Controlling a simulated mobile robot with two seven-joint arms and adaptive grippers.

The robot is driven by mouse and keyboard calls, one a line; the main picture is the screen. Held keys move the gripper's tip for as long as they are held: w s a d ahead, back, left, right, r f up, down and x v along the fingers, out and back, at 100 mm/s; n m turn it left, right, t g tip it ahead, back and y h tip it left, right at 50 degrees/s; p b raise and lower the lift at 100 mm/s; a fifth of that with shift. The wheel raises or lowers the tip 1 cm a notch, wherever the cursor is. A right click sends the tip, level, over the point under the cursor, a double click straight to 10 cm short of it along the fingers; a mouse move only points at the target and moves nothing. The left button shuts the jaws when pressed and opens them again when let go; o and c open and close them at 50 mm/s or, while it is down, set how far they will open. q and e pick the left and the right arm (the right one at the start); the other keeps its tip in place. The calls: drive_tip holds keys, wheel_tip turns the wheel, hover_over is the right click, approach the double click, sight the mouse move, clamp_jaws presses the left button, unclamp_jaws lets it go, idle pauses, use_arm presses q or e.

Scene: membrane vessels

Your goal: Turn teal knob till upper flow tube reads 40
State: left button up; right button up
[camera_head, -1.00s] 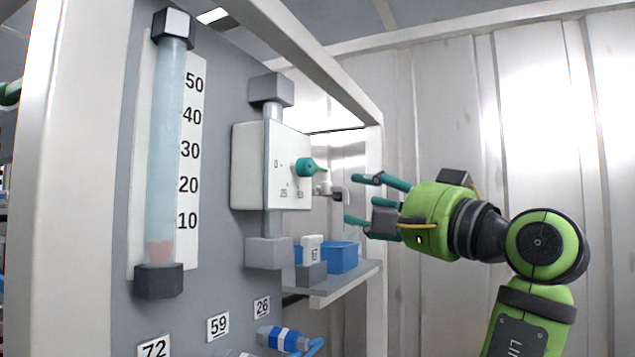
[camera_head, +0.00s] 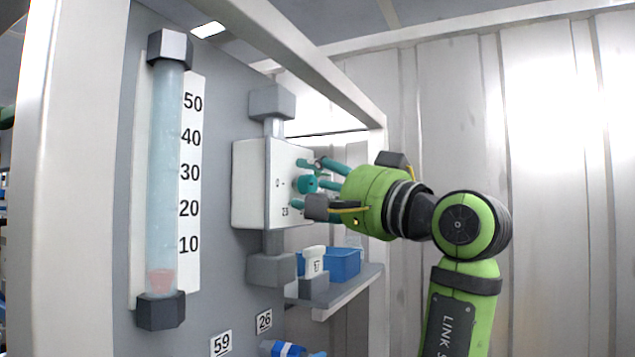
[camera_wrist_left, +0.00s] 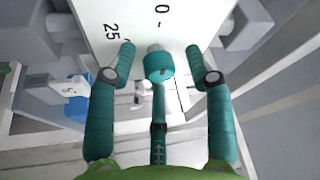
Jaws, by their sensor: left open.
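The teal knob (camera_head: 305,184) sits on the face of a white valve box (camera_head: 252,185), near printed marks 0 and 25. My left gripper (camera_head: 308,180) is open at the box face, its teal fingers around the knob. In the left wrist view the knob (camera_wrist_left: 158,66) lies between the two side fingers, with visible gaps, and a third finger points at it from below. The flow tube (camera_head: 165,190) stands upright on the grey panel with a 10 to 50 scale. Its reddish float (camera_head: 161,280) rests near the bottom, below 10. My right gripper is not in view.
A grey shelf (camera_head: 345,290) below the box holds a blue bin (camera_head: 343,262) and a small white-capped container (camera_head: 314,260). A white frame post (camera_head: 75,190) stands at left. Number tags 59 and 26 are on the lower panel.

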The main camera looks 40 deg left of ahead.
use_arm(q)
clamp_jaws()
drive_tip(key=n+g+y+b, duration=0.1)
drive_tip(key=n, duration=0.2)
drive_tip(key=shift+b, duration=0.4)
drive_tip(key=n+g+b, duration=0.1)
drive_tip(key=n, duration=0.3)
drive_tip(key=shift+w+g, duration=0.1)
drive_tip(key=shift+g, duration=0.2)
drive_tip(key=n+g, duration=0.1)
drive_tip(key=n, duration=0.1)
drive_tip(key=n+g, duration=0.1)
drive_tip(key=n, duration=0.2)
drive_tip(key=shift+w+g+y, duration=0.15)
drive_tip(key=shift+g+y, duration=0.15)
drive_tip(key=shift+g, duration=0.1)
drive_tip(key=n+g, duration=0.1)
drive_tip(key=n, duration=0.1)
drive_tip(key=n+g+p, duration=0.1)
drive_tip(key=n, duration=0.2)
drive_tip(key=shift+a+r+g+h, duration=0.1)
drive_tip(key=shift+g+h, duration=0.3)
drive_tip(key=shift+w+n+g+h+p, duration=0.1)
drive_tip(key=shift+n+g+h+p, duration=0.35)
drive_tip(key=shift+n, duration=0.85)
drive_tip(key=shift+n+g, duration=0.25)
drive_tip(key=shift+n, duration=0.05)
